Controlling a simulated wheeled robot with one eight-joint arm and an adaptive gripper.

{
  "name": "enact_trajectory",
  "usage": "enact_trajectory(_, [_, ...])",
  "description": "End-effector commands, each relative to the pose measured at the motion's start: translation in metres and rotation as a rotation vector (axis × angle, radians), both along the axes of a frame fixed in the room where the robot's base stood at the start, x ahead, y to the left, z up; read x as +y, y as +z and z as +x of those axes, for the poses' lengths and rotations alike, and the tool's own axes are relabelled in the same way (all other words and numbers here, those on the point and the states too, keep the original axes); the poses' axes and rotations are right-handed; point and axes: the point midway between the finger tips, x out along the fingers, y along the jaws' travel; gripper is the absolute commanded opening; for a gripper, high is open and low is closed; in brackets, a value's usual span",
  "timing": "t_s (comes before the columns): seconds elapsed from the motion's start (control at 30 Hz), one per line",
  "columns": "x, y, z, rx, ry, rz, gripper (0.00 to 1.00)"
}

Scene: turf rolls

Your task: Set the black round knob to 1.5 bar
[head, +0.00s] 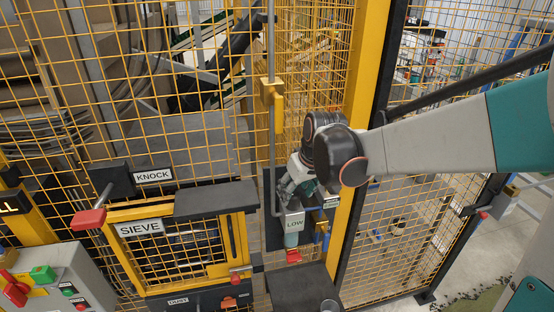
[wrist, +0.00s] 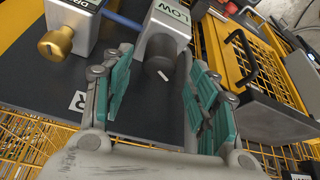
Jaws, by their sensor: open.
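The black round knob (wrist: 160,60) sticks out of the end of a grey block labelled LOW (wrist: 172,22) in the wrist view. It has a short white mark on its face. No bar scale or gauge is readable. My gripper (wrist: 160,66) is open, with one teal-padded finger on each side of the knob. Gaps show between the pads and the knob, so it is not gripped. In the head view my gripper (head: 291,190) is at the panel, just above the LOW block (head: 293,222). The knob cannot be made out there.
A brass knob (wrist: 57,42) sits on a neighbouring grey block, joined by a blue tube (wrist: 122,20). A yellow-framed mesh box labelled SIEVE (head: 140,228) stands left of the panel. A yellow post (head: 358,120) and mesh fencing stand close around my arm.

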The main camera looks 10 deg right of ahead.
Motion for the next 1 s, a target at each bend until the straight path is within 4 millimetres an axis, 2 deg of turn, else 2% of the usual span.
enact_trajectory(0.1, [0.002,-0.017,0.007,0.000,0.000,0.000,0.54])
enact_trajectory(0.3, [0.003,-0.033,0.015,0.000,0.000,0.000,0.54])
enact_trajectory(0.67, [0.003,-0.037,0.016,0.000,0.000,-0.001,0.54])
enact_trajectory(0.87, [0.003,-0.037,0.016,0.000,0.000,-0.001,0.11])
enact_trajectory(1.0, [0.003,-0.037,0.016,0.000,-0.001,-0.001,0.10])
